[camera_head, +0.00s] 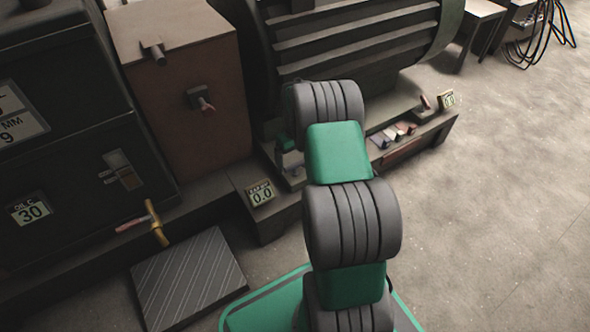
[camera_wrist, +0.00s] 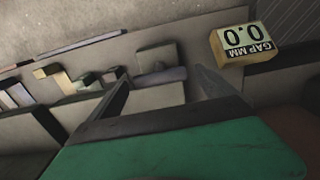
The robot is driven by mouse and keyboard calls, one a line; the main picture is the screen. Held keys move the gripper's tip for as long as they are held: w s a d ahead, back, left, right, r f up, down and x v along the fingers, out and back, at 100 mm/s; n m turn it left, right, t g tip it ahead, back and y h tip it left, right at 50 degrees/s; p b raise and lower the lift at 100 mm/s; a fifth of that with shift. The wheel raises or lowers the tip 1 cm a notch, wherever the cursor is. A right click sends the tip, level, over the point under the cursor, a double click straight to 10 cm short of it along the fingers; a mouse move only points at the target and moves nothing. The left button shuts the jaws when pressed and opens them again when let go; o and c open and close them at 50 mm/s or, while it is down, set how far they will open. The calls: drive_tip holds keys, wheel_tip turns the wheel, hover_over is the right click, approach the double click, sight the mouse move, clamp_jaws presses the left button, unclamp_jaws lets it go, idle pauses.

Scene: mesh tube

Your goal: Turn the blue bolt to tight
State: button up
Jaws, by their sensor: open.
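I cannot make out a clearly blue bolt in either view. In the wrist view a block with a grey-blue lower part (camera_wrist: 160,78) stands ahead, between the fingers; I cannot tell whether it belongs to the bolt. My gripper (camera_wrist: 164,88) is open, with one dark finger on each side and nothing visibly held between them. A sign reading "GAP MM 0.0" (camera_wrist: 245,43) appears upside down to the right of the fingers. It also shows in the head view (camera_head: 261,193), left of my arm. In the head view my arm largely hides the gripper.
A low bench (camera_head: 440,130) carries small coloured blocks (camera_head: 395,134), a red lever (camera_head: 425,102) and another display (camera_head: 446,99). A large ribbed machine (camera_head: 350,40) stands behind. Left are a brown cabinet (camera_head: 190,110), a brass-and-red handle (camera_head: 155,222) and a striped plate (camera_head: 190,278). The right floor is clear.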

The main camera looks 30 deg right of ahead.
sight(295, 169)
wheel_tip(295, 169, down, 3)
drive_tip(key=shift+r+b, duration=0.1)
drive_tip(key=shift+b, duration=0.25)
drive_tip(key=shift+r, duration=0.1)
drive_tip(key=c, duration=1.4)
